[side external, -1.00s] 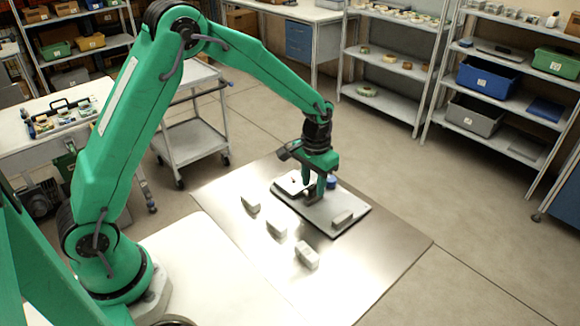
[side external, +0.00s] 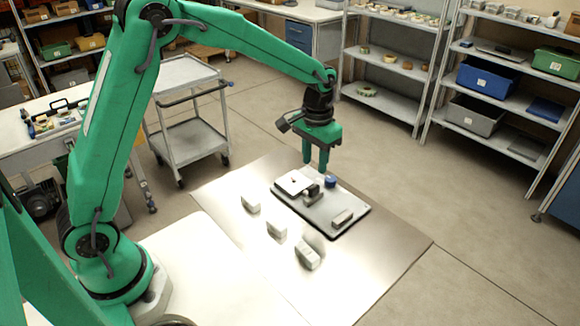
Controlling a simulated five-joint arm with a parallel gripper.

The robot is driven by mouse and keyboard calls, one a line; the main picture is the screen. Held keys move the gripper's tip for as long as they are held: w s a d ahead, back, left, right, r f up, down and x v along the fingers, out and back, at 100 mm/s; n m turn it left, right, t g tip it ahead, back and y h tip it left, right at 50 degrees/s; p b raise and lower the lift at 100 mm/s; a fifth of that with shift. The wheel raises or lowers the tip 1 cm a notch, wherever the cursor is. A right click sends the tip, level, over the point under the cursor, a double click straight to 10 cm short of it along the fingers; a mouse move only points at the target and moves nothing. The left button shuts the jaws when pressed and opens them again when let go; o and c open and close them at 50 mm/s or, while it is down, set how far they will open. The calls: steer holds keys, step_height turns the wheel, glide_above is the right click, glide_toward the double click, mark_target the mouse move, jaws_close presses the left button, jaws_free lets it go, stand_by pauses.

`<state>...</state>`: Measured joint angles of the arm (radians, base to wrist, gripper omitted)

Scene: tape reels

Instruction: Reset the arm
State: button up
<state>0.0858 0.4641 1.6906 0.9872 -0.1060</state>
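My gripper (side external: 315,168) is raised above the back part of a grey tray with a dark edge (side external: 326,221). Its two fingers point down, a small gap shows between them, and they hold nothing that I can see. On the tray stand a white flat block (side external: 293,182), a small dark piece (side external: 312,192), a blue round piece (side external: 330,181) and a light grey block (side external: 343,217). The fingertips are apart from all of these.
Three pale blocks stand in a row on the shiny metal sheet: one at the back (side external: 250,204), one in the middle (side external: 276,229) and one in front (side external: 307,256). A grey cart (side external: 190,140) stands behind. Shelves with bins stand at the back right.

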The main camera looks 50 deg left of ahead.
steer(key=shift+r, duration=0.25)
steer(key=shift+r, duration=0.1)
steer(key=shift+s+r, duration=0.15)
steer(key=shift+r, duration=0.05)
steer(key=s+a+r+t, duration=0.2)
steer(key=s+r, duration=0.4)
steer(key=s, duration=0.6)
steer(key=s+a+r+t, duration=0.2)
steer(key=s+r, duration=0.4)
steer(key=s, duration=0.5)
steer(key=shift+s+r+t, duration=0.25)
steer(key=shift+s+t, duration=0.15)
steer(key=shift+t, duration=0.3)
steer(key=shift+o, duration=0.2)
steer(key=shift+s+f, duration=0.2)
steer(key=shift+s, duration=0.35)
